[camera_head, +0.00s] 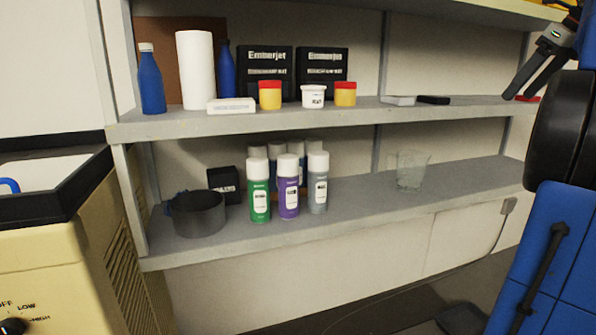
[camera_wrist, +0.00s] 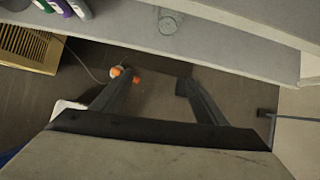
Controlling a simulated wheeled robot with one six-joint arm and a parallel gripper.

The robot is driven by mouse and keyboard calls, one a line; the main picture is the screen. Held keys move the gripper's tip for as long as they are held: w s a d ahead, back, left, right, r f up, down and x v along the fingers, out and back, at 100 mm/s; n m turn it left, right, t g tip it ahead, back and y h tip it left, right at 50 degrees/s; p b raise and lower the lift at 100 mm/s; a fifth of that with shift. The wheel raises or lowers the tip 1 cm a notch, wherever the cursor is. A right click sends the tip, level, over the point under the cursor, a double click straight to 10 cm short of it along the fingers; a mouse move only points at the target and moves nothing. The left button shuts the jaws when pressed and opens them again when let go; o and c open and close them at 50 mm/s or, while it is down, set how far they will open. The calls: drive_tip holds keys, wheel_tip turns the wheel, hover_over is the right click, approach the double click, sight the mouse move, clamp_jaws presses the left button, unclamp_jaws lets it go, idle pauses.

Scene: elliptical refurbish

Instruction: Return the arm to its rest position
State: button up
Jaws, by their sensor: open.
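My gripper (camera_wrist: 156,82) shows in the wrist view with its two dark fingers spread apart and nothing between them. In the head view my gripper (camera_head: 517,95) is at the upper right, with its black fingers pointing down and left, in front of the shelf's right end. My blue and black arm fills the right edge of that view. The wrist view looks down past the shelf edge toward the dark floor.
A two-level grey shelf (camera_head: 300,228) holds spray cans (camera_head: 289,188), a dark round container (camera_head: 199,213) and a clear glass (camera_head: 411,170). Bottles and jars stand above. The glass also shows in the wrist view (camera_wrist: 168,24). A beige heater-like unit (camera_head: 60,270) stands left.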

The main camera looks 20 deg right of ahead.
drive_tip(key=a+f+n+g, duration=0.1)
drive_tip(key=a+f+n, duration=0.75)
drive_tip(key=a, duration=0.55)
drive_tip(key=a+f+n+g, duration=0.1)
drive_tip(key=a+f+n, duration=0.8)
drive_tip(key=a, duration=0.4)
drive_tip(key=s+a+f+n, duration=0.4)
drive_tip(key=s+f+n, duration=0.1)
drive_tip(key=f, duration=0.3)
drive_tip(key=s+a+f+n, duration=0.4)
drive_tip(key=a+f+n, duration=0.1)
drive_tip(key=f, duration=0.4)
drive_tip(key=s+a+f+n, duration=0.5)
drive_tip(key=f+n, duration=0.1)
drive_tip(key=f, duration=0.3)
drive_tip(key=shift+s+a+n+h, duration=0.15)
drive_tip(key=shift+s+n+h, duration=0.15)
drive_tip(key=shift+s+n, duration=0.05)
